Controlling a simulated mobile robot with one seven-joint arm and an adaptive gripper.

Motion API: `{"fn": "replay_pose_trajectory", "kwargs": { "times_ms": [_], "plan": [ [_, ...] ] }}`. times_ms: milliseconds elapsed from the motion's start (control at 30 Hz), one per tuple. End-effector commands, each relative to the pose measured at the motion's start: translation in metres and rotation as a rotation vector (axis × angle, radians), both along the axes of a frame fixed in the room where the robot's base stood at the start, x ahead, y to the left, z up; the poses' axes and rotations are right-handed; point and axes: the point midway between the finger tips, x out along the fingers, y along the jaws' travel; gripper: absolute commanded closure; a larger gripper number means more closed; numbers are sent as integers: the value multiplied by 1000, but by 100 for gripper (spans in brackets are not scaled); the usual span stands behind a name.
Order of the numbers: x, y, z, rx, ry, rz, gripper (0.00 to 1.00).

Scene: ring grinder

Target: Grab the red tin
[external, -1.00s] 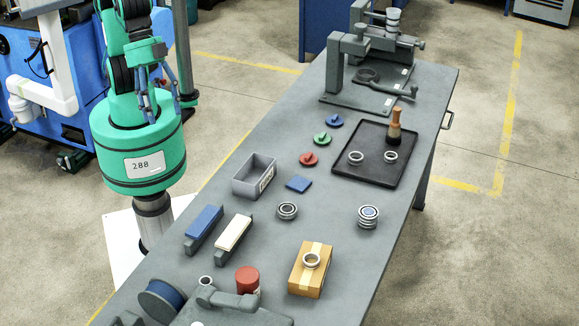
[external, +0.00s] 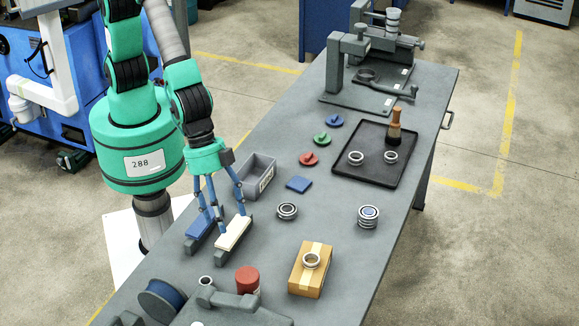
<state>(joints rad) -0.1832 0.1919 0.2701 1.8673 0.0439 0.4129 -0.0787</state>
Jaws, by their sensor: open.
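The red tin (external: 247,279) stands near the front of the workbench, with a red top and a pale band low on its side. A grey tool arm partly hides its lower part. My gripper (external: 228,212) is open and empty, pointing down over the blue and white blocks. It is behind the tin and a little to its left in the picture, clearly apart from it.
A grey tool (external: 235,301) lies against the tin's near side. A blue spool (external: 162,300) is to its left, and a cardboard box (external: 311,271) with a ring on top is to its right. The blue block (external: 205,221), white block (external: 234,233) and grey bin (external: 257,180) are close to my gripper.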

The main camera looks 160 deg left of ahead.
Motion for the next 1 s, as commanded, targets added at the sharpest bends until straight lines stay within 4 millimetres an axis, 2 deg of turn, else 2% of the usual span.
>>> {"fn": "replay_pose_trajectory", "kwargs": {
  "times_ms": [33,100,200,333,767,1000],
  "plan": [
    [7,5,-12,-1,4,5,32],
    [13,10,-25,-2,7,11,32],
    [20,14,-36,-3,7,16,32],
    [24,17,-43,-3,6,19,32],
    [25,17,-46,-3,7,19,32],
    [32,19,-65,-3,8,19,32]
  ]
}}
